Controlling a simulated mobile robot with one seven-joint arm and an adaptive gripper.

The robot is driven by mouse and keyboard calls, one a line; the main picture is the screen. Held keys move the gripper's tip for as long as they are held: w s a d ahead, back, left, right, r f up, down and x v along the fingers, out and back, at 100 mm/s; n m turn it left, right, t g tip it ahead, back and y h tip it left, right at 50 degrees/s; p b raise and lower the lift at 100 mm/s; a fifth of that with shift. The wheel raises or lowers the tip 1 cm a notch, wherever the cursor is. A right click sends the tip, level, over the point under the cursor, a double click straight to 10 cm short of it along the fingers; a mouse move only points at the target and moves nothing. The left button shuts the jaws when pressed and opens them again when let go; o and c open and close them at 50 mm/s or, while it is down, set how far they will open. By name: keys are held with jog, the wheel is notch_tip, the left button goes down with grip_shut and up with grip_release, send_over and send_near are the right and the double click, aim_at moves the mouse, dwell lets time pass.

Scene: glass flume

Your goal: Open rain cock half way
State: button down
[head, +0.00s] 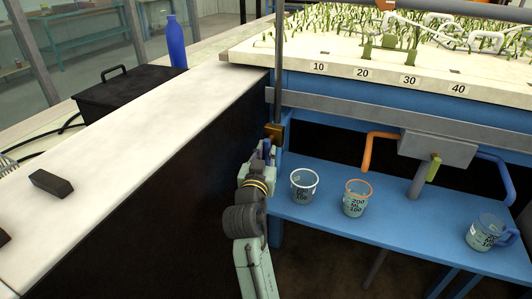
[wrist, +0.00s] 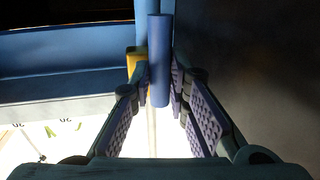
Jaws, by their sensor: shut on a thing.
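The rain cock is a brass valve body (head: 274,131) on a thin upright pipe (head: 279,65) at the flume's near corner. Its brass body also shows in the wrist view (wrist: 135,58), partly hidden behind a finger. Its blue lever (wrist: 159,60) lies between my finger pads in the wrist view. My gripper (head: 264,150) is at the cock, just below the brass body, and is shut on the blue lever. The fingers (wrist: 160,100) stand on both sides of it. In the head view the lever is mostly hidden by my gripper, so its exact angle is hard to tell.
A dark-sided bench (head: 130,150) stands close on the left.

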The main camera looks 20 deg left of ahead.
jog(key=shift+r+n+p, duration=0.1)
jog(key=shift+n+p, duration=0.2)
jog(key=shift+p, duration=0.1)
jog(key=n+p, duration=0.2)
jog(key=p, duration=0.1)
jog(key=shift+d+r+g, duration=0.2)
jog(key=shift+d+g, duration=0.05)
jog(key=shift+g, duration=0.05)
jog(key=n+p, duration=0.4)
jog(key=n, duration=0.1)
jog(key=shift+d+r+g+h, duration=0.1)
jog(key=shift+d+g+h, duration=0.25)
jog(key=shift+g+h, duration=0.05)
jog(key=c, duration=1.5)
grip_release()
jog(key=shift+c, duration=0.2)
jog(key=s+d+r, duration=0.1)
jog(key=s, duration=1.1)
jog(key=shift+d+r, duration=0.2)
jog(key=shift+r, duration=0.05)
